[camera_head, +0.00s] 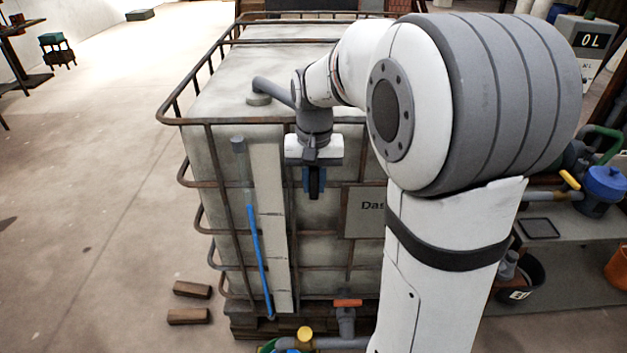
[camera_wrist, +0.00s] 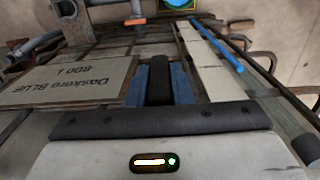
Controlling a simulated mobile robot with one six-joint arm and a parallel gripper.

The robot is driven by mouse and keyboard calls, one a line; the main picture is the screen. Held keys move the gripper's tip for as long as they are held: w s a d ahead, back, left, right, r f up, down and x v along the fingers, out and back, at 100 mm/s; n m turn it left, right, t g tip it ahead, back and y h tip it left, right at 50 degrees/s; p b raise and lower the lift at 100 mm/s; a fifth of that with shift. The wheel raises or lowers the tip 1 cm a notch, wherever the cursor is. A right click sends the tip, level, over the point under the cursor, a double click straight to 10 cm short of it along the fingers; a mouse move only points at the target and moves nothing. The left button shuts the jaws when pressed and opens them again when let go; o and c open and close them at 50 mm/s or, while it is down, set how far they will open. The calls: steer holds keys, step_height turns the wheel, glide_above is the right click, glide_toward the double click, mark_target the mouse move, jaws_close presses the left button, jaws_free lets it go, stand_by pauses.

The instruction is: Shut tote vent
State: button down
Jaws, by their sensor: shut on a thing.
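The tote (camera_head: 215,92) is a pale, stained tank in a rusty pipe cage. On its top a grey round fitting (camera_head: 258,99) stands with a grey pipe running right from it. My wrist hides where that pipe ends, and I cannot tell whether this is the vent. My gripper (camera_head: 313,190) points down in front of the tote's near face. Its blue fingers are shut on a black thing (camera_head: 315,182) whose kind I cannot tell. The wrist view shows the gripper (camera_wrist: 159,75) around the black thing (camera_wrist: 158,82), left of the blue level tube (camera_wrist: 217,47).
The level tube (camera_head: 259,255) runs down the tote's front. An outlet valve with an orange handle (camera_head: 347,303) sits below. Two wooden blocks (camera_head: 190,303) lie on the floor at left, where the floor is mostly clear. A bench with a blue-capped pump (camera_head: 604,183) stands right.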

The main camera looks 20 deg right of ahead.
steer(key=shift+y, duration=0.3)
steer(key=y+b, duration=0.2)
steer(key=t+y+b, duration=0.1)
steer(key=shift+d+f, duration=0.2)
steer(key=shift+f, duration=0.05)
steer(key=y+b, duration=0.2)
steer(key=t+y+b, duration=0.1)
steer(key=y+b, duration=0.1)
steer(key=b, duration=0.1)
steer(key=shift+d+f+y, duration=0.15)
steer(key=shift+f+y, duration=0.05)
steer(key=shift+y, duration=0.1)
steer(key=t+y+b, duration=0.1)
steer(key=y+b, duration=0.4)
steer(key=shift+f+t, duration=0.1)
steer(key=shift+t, duration=0.3)
steer(key=shift+s+t+y+b, duration=0.1)
steer(key=shift+t+y+b, duration=0.5)
steer(key=shift+y+b, duration=1.3)
steer(key=c, duration=1.3)
jaws_free()
steer(key=shift+r, duration=0.2)
